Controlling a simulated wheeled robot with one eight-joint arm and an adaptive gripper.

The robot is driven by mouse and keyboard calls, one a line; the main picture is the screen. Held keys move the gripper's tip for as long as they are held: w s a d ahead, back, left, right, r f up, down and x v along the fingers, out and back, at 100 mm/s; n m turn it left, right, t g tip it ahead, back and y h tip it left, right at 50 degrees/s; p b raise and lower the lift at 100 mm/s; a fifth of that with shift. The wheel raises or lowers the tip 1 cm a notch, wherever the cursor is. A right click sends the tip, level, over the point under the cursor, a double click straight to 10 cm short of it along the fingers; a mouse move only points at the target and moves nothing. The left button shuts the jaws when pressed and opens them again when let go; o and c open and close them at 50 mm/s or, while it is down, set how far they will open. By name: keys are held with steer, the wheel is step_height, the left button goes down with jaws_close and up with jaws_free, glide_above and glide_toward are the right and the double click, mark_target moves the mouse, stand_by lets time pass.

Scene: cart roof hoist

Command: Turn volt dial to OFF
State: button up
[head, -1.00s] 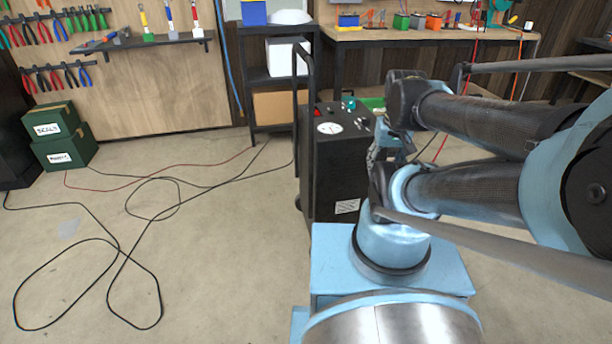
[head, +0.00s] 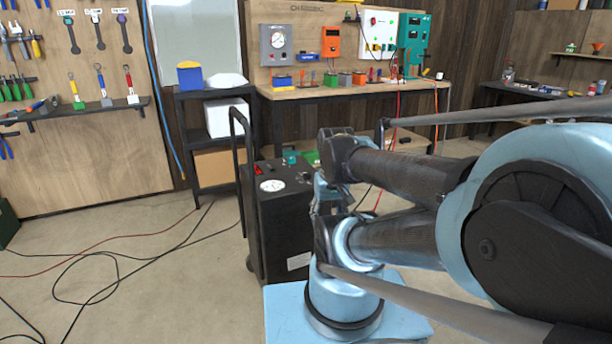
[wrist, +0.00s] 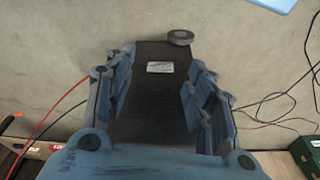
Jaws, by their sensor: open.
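The black wheeled cart unit (head: 283,225) stands left of my arm in the head view. Its sloped top panel carries a white round gauge (head: 272,185), a red switch (head: 257,170), a teal part (head: 291,158) and small knobs (head: 304,177). I cannot tell which control is the volt dial or read its setting. My gripper is largely hidden behind my arm links in the head view, close to the panel's right side. In the wrist view my gripper (wrist: 160,85) is open and nothing is gripped. The cart's dark face with a white label (wrist: 160,67) shows between the fingers.
The cart's tall handle (head: 238,125) rises at its left. A dark shelf rack (head: 215,92) and a workbench (head: 350,92) with wall-mounted units stand behind. Red and black cables (head: 110,250) lie on the floor at left. The floor left of the cart is otherwise open.

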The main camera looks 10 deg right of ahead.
step_height(320, 180, up, 15)
steer(key=n+g, duration=0.2)
steer(key=n, duration=0.5)
glide_above(307, 173)
step_height(307, 173, down, 17)
steer(key=shift+w+f, duration=0.1)
steer(key=shift+w, duration=0.05)
steer(key=shift+d, duration=0.1)
steer(key=c, duration=1.1)
